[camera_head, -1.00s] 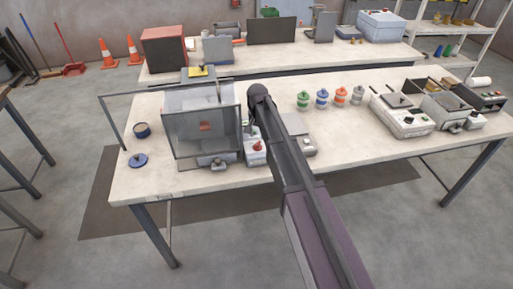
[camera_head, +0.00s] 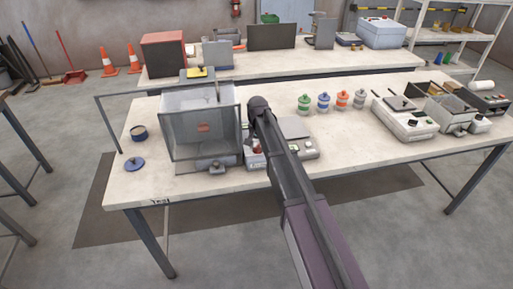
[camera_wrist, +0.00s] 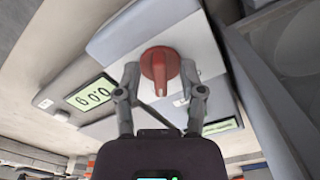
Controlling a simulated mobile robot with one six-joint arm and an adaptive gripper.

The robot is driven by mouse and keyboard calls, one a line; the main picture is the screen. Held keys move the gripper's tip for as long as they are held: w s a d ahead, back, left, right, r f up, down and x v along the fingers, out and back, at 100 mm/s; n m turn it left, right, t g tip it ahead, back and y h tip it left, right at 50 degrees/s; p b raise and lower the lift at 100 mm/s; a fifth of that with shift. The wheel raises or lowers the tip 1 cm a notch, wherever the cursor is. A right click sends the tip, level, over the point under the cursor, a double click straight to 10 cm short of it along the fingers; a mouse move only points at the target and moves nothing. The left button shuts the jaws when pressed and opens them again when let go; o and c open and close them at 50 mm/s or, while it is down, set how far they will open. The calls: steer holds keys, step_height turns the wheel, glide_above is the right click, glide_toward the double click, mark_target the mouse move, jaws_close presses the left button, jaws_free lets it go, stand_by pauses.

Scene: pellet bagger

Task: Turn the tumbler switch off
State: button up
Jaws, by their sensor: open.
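A red rotary knob (camera_wrist: 160,68) sits on the pale face of a grey box (camera_wrist: 105,32) in the wrist view. I take it to be the tumbler switch. My gripper (camera_wrist: 160,73) is open, with one finger at each side of the knob. I cannot tell whether the fingertips touch it. In the head view, the switch box (camera_head: 252,161) stands on the bench just right of the clear-walled tumbler cabinet (camera_head: 202,128).
A scale (camera_head: 297,130) stands right of my arm on the bench (camera_head: 350,135). Its display (camera_wrist: 92,95) shows in the wrist view. Several lidded jars (camera_head: 304,103) stand behind it. A blue lid (camera_head: 134,164) lies at the left. Grey machines (camera_head: 404,120) stand at the right.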

jaws_close()
steer(key=shift+a, duration=0.1)
steer(key=shift+n, duration=0.3)
steer(key=n, duration=0.5)
steer(key=shift+d, duration=0.25)
steer(key=n, duration=0.6)
steer(key=shift+d, duration=0.1)
steer(key=shift+n, duration=0.3)
jaws_free()
